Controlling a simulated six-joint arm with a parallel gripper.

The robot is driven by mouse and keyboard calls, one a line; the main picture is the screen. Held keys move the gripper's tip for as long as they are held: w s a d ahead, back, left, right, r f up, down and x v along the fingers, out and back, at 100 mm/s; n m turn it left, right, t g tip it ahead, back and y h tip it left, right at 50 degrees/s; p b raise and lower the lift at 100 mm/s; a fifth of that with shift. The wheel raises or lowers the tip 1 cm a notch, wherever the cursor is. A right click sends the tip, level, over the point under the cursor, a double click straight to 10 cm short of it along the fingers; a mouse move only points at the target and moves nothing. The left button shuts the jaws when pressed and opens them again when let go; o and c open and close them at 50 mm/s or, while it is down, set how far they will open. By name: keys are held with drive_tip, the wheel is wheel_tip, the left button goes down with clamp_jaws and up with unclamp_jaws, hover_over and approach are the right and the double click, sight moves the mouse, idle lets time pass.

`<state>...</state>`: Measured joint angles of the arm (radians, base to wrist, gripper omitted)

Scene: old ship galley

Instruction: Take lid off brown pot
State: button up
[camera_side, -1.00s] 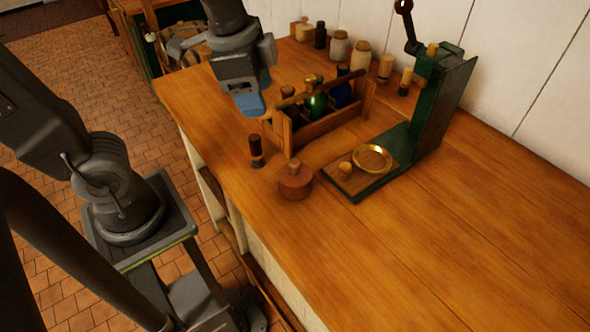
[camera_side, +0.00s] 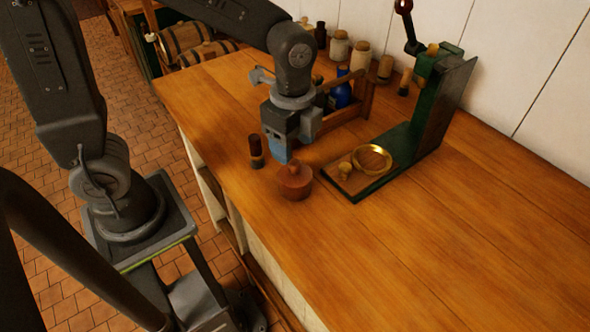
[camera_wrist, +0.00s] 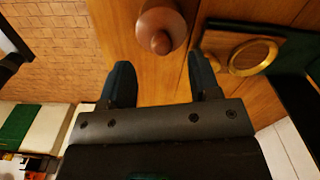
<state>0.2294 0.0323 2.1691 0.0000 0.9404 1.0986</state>
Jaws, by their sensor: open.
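The brown pot (camera_side: 295,187) stands on the wooden counter with its lid (camera_side: 294,172) on top; the lid has a small round knob. In the wrist view the lid (camera_wrist: 163,20) and its knob (camera_wrist: 161,43) show at the top, ahead of the fingertips and roughly between their lines. My gripper (camera_side: 285,155) is just above the pot, slightly toward the back left in the side view. In the wrist view my gripper (camera_wrist: 160,75) has its two dark blue fingers apart with nothing between them. From these views I cannot tell the exact height gap to the knob.
A dark pepper-mill-like bottle (camera_side: 256,152) stands just left of the pot. A green press-like stand (camera_side: 425,125) with a brass ring (camera_side: 372,159) is to the right. A wooden bottle carrier (camera_side: 355,105) is behind my gripper. The counter's front right is clear.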

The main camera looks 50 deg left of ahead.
sight(295, 162)
drive_tip(key=shift+w+d+f, duration=0.1)
drive_tip(key=shift+f, duration=2.5)
drive_tip(key=c, duration=1)
